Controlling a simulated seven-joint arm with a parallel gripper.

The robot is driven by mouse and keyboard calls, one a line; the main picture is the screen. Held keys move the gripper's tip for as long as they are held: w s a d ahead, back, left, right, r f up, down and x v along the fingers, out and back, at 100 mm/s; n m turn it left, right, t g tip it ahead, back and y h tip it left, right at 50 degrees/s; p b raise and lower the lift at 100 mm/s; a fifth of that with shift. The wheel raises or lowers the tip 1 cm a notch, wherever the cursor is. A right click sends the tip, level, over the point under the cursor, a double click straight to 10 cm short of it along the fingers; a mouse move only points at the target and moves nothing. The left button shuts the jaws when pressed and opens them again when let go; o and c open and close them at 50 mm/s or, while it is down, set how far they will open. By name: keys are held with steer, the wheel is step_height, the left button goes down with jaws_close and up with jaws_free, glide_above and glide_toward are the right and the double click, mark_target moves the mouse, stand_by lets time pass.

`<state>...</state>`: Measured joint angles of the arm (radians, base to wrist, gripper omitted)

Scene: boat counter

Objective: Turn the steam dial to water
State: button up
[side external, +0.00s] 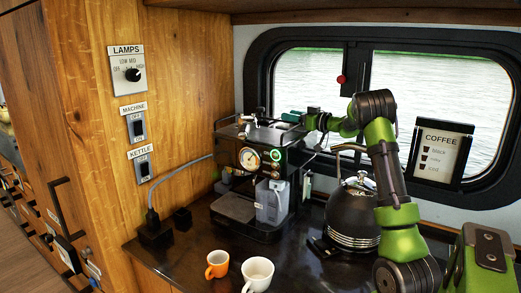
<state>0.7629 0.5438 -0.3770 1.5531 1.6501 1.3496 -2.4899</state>
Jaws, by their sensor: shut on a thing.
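The coffee machine (262,165) stands on the dark counter against the wood panel. Its front carries a round white gauge (249,158) and a smaller round dial (276,155). My green and black arm reaches in from the right, and my gripper (293,118) is at the upper right of the machine. It is shut on a part there, which I take to be the steam dial. The fingertips and most of that part are too small and covered to see clearly. I cannot read the dial's setting.
A black kettle (352,215) stands right of the machine, below my arm. An orange cup (217,264) and a white cup (257,274) stand in front. A clear water container (271,202) is at the machine's front right. Labelled switches (137,126) are on the wood panel.

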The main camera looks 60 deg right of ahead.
steer(key=o, duration=1)
steer(key=shift+c, duration=0.2)
steer(key=shift+s, duration=0.1)
steer(key=shift+s, duration=0.35)
steer(key=shift+s+a+r, duration=0.1)
steer(key=shift+s+r, duration=0.1)
steer(key=shift+s, duration=0.35)
steer(key=shift+s+a+r, duration=0.1)
steer(key=shift+s+r, duration=0.1)
steer(key=shift+s, duration=0.35)
step_height(320, 180, up, 6)
steer(key=shift+r, duration=0.1)
